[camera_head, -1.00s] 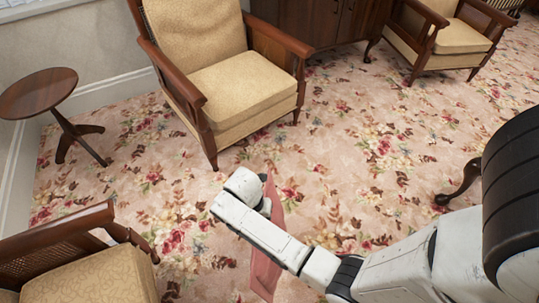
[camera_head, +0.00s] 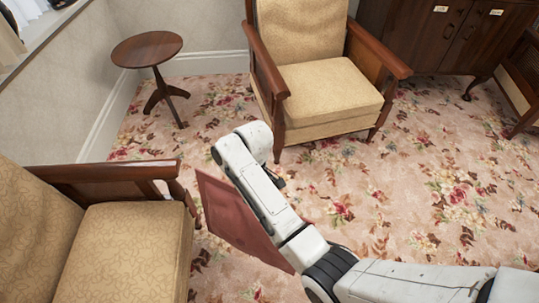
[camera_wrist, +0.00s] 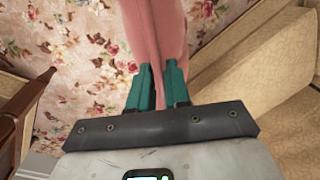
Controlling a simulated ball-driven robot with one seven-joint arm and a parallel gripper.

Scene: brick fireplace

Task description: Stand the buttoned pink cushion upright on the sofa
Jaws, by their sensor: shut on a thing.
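The pink cushion (camera_head: 240,220) hangs in the air over the carpet in the head view, just right of the sofa's wooden arm. Part of it is hidden behind my arm, and no buttons can be made out. In the wrist view the cushion (camera_wrist: 152,32) is pinched between the teal fingers of my gripper (camera_wrist: 160,74), which is shut on it. The sofa (camera_head: 130,250), with a tan patterned seat and wooden arm, is at the lower left, partly cut off by the frame. The cushion is beside the sofa, not on its seat.
A tan armchair (camera_head: 318,92) stands ahead, with a round wooden side table (camera_head: 147,48) to its left and a dark cabinet (camera_head: 432,35) to its right. The sofa's wooden arm (camera_head: 100,180) rises beside its seat. Flowered carpet (camera_head: 440,180) is open at the right.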

